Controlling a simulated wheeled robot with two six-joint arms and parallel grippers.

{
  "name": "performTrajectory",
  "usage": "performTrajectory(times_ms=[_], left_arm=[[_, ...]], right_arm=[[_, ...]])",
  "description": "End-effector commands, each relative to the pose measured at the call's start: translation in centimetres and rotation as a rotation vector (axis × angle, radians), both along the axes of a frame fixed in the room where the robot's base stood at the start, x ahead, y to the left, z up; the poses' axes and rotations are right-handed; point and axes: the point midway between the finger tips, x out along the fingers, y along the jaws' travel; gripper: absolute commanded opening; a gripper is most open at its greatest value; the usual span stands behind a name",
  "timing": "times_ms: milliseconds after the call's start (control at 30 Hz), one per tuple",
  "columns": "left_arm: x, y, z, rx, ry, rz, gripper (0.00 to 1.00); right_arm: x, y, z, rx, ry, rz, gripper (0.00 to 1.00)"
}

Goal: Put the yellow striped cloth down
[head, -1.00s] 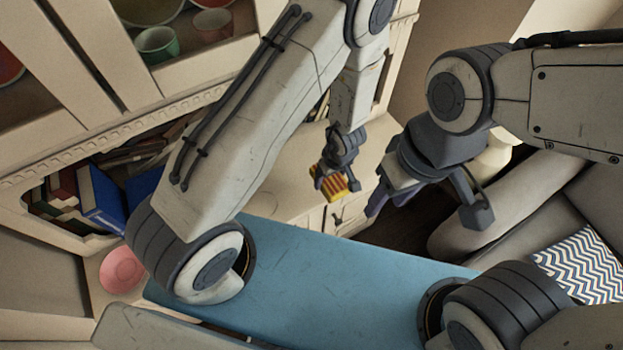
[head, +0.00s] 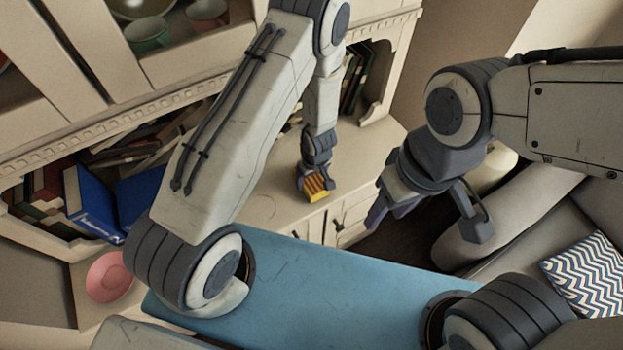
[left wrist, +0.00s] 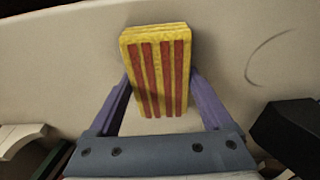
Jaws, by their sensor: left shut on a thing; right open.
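The yellow striped cloth (head: 317,190) is a folded, block-like bundle with red stripes. My left gripper (head: 316,180) is shut on it, over the front edge of the cream cabinet's counter (head: 245,200). In the left wrist view the cloth (left wrist: 157,75) sits between the two purple fingers of my left gripper (left wrist: 158,95), with the pale counter behind it. I cannot tell whether the cloth touches the counter. My right gripper (head: 428,215) is open and empty, to the right of the cabinet.
Books (head: 95,200) lie and lean on the cabinet shelf at the left, with more books (head: 355,80) further back. A pink bowl (head: 108,277) is at lower left. A grey sofa (head: 505,215) with a zigzag cushion (head: 590,275) stands at right. The counter around the cloth looks clear.

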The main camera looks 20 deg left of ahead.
Motion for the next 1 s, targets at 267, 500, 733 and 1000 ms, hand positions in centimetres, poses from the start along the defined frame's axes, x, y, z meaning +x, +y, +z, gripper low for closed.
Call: performTrajectory(times_ms=[267, 500, 733, 1000], left_arm=[[0.0, 0.0, -0.3, 0.0, 0.0, 0.0, 1.0], [0.0, 0.0, -0.1, 0.0, 0.0, 0.0, 1.0], [-0.3, -0.3, 3.3, 0.0, -0.001, 0.0, 1.0], [-0.9, -0.9, 9.3, 0.0, -0.001, 0.0, 1.0]], right_arm=[[0.0, 0.0, -0.2, 0.0, 0.0, 0.0, 0.5], [0.0, 0.0, -0.1, 0.0, 0.0, 0.0, 0.5], [0.0, 0.0, 2.1, 0.0, 0.0, -0.001, 0.5], [0.0, 0.0, 6.1, 0.0, 0.0, 0.005, 0.5]])
